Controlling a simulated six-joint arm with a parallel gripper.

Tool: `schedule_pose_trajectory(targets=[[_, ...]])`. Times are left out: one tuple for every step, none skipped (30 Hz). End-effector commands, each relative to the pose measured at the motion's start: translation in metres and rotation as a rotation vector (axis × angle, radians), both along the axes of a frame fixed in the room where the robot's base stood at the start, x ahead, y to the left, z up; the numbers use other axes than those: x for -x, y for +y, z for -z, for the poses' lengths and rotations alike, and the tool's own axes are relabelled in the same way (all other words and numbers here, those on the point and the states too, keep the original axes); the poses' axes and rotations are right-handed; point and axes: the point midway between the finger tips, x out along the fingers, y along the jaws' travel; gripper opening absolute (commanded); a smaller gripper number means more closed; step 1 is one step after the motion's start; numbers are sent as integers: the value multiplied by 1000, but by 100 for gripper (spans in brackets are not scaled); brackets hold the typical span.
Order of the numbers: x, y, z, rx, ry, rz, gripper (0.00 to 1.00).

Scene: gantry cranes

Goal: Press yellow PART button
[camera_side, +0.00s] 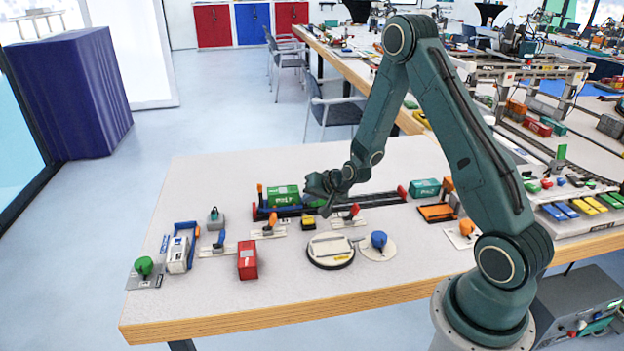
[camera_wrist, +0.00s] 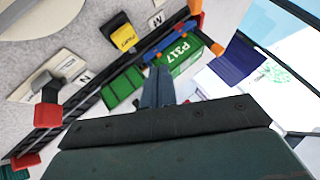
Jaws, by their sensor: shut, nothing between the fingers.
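The yellow PART button (camera_side: 308,222) sits on a small black base on the table, in front of the rail track. My gripper (camera_side: 325,211) is shut and empty. In the side view its tips hang above the track, a little right of and behind the button. In the wrist view the shut fingers (camera_wrist: 158,72) point up the picture, below and right of the button, with a clear gap in the picture. Their exact height above the table is hard to tell.
A green P317 container (camera_side: 283,195) stands on the track (camera_side: 376,200) left of my gripper. A round white-topped device (camera_side: 330,250) lies in front.

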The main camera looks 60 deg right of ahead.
Motion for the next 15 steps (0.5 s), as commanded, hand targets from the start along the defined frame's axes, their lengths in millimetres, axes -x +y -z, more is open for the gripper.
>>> schedule_pose_trajectory(targets=[[0, 0, 7, -1, 1, 1, 0], [1, 0, 10, 0, 3, 0, 0], [1, 0, 14, 0, 3, 0, 0], [1, 0, 17, 0, 2, 1, 0], [1, 0, 20, 0, 2, 1, 0], [1, 0, 23, 0, 2, 1, 0], [1, 0, 26, 0, 3, 0, 0], [1, 0, 28, 0, 3, 0, 0], [0, 0, 31, 0, 2, 1, 0], [0, 0, 33, 0, 1, 1, 0], [0, 0, 35, 0, 1, 1, 0], [0, 0, 37, 0, 1, 1, 0], [0, 0, 38, 0, 1, 1, 0], [0, 0, 39, 0, 1, 1, 0], [0, 0, 40, 0, 1, 1, 0]])
